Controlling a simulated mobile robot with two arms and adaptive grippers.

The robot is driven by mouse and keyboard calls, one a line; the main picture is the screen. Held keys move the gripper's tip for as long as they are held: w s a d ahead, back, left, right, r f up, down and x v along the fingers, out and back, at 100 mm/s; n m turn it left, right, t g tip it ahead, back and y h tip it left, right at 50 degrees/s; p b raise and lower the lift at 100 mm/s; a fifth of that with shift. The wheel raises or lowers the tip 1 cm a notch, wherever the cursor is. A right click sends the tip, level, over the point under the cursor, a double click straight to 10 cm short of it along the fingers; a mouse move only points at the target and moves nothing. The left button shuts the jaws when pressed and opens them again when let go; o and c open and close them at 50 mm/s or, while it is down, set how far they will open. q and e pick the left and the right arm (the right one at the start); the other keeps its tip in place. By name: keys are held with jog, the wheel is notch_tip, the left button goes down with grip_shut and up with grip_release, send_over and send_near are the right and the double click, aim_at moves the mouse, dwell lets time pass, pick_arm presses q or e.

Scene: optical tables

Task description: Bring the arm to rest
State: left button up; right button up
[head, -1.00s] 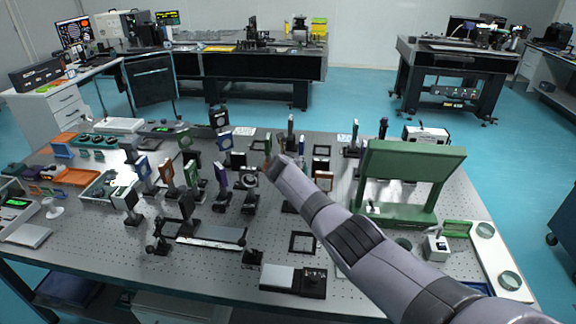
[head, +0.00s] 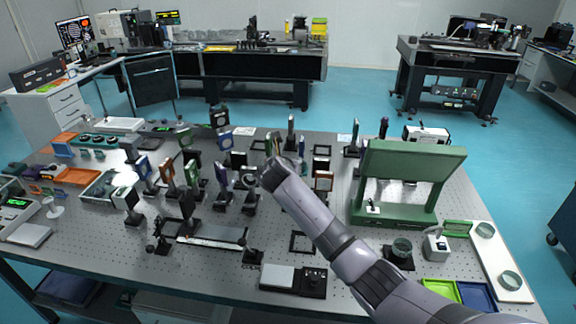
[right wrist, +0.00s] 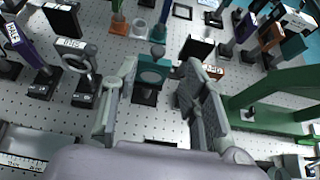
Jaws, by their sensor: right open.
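My right arm comes in from the lower right of the head view and reaches over the optical table (head: 345,270). Its gripper is hidden behind the end of the arm in that view. In the right wrist view my right gripper (right wrist: 160,95) is open, with its two fingers apart. A teal mount on a black base (right wrist: 153,72) shows between and beyond the fingers; I see no grip on it. My left gripper is not in view.
Several optic mounts stand close around the gripper, including a ring-shaped one (head: 249,180). A green frame (head: 412,150) stands right of the arm. Green and blue trays (head: 478,297) lie at the table's front right.

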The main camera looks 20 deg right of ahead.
jog(key=shift+s+a+r, duration=0.15)
jog(key=shift+s, duration=0.1)
dwell(0.3)
